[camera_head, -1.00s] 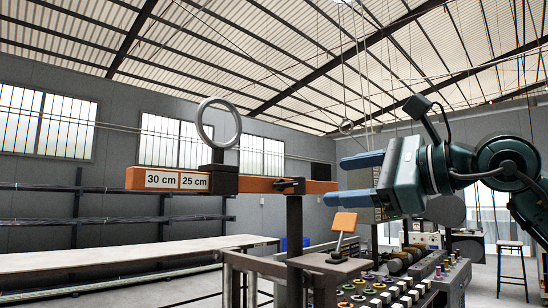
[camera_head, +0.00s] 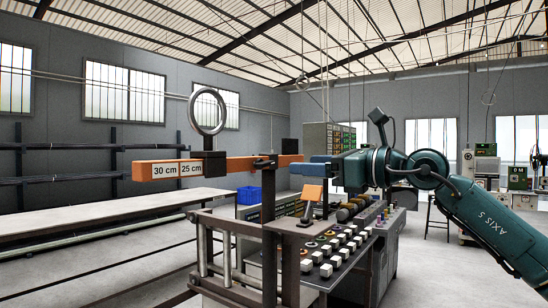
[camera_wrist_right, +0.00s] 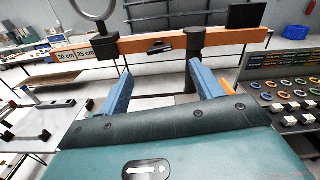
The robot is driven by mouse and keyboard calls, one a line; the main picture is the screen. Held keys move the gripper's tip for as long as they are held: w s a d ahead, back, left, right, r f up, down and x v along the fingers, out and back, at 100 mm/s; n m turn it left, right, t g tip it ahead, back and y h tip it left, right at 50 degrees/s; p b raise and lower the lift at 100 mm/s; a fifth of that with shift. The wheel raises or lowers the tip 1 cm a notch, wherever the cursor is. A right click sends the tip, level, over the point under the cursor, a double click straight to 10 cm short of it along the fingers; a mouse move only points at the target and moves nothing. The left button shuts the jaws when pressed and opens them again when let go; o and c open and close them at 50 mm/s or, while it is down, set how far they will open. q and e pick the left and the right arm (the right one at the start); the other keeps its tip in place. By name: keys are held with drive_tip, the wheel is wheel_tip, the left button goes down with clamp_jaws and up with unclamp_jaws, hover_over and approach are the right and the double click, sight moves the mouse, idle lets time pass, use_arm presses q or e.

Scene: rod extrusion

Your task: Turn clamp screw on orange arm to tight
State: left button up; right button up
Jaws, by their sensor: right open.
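The orange arm (camera_head: 240,164) is a level bar with "30 cm" and "25 cm" labels at its left end. It crosses the top of a dark post (camera_head: 269,225). A black lever-like part, apparently the clamp screw (camera_head: 264,162), sits on it near the post. In the right wrist view, this dark part (camera_wrist_right: 160,46) lies on the face of the orange arm (camera_wrist_right: 225,40), left of the post. My right gripper (camera_head: 304,170) is at the bar's right end in the head view. Its blue fingers (camera_wrist_right: 160,71) are spread and empty, pointing toward the bar. My left gripper is not visible.
A black bracket (camera_head: 214,165) with an upright grey ring (camera_head: 222,111) sits on the bar. An orange tilted pad (camera_head: 312,193) stands below my right gripper. A control bench (camera_head: 345,252) with knobs and rings is nearby. A long pale table (camera_head: 110,212) stands left.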

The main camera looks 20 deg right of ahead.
sight(269, 163)
drive_tip(key=p+x, duration=0.2)
drive_tip(key=x, duration=0.7)
drive_tip(key=shift+p, duration=0.3)
drive_tip(key=shift+c, duration=0.5)
